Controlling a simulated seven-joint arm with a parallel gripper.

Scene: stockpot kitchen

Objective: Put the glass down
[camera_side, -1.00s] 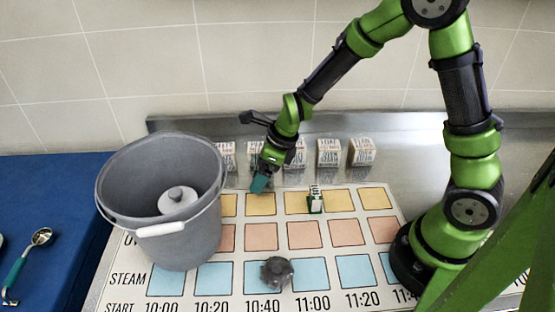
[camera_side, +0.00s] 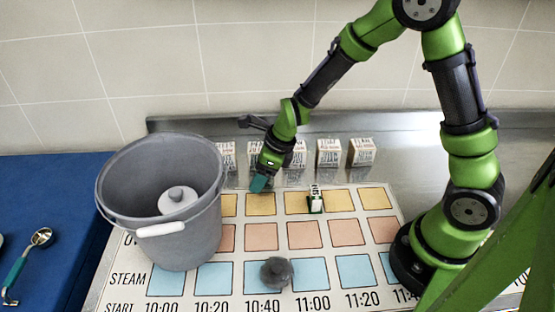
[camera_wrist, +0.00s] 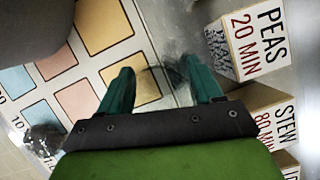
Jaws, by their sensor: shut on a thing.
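My gripper (camera_side: 259,183) is low over the back edge of the chart, by the yellow row and in front of the boxes. In the wrist view its teal fingers (camera_wrist: 158,88) stand apart, shut on a clear, dark-tinged thing (camera_wrist: 166,76) that I take to be the glass. Its outline is faint, and the side view does not show it clearly. I cannot tell whether it touches the surface. The chart (camera_side: 130,279) has yellow, pink and blue squares with times along its front.
A grey bucket (camera_side: 190,245) holding a pale lidded thing (camera_side: 178,200) stands at left. Label boxes (camera_side: 329,153) line the back; one reads PEAS (camera_wrist: 245,40). A small green-white block (camera_side: 316,199) and a dark round lump (camera_side: 277,272) sit on the chart. A ladle (camera_side: 40,238) lies far left.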

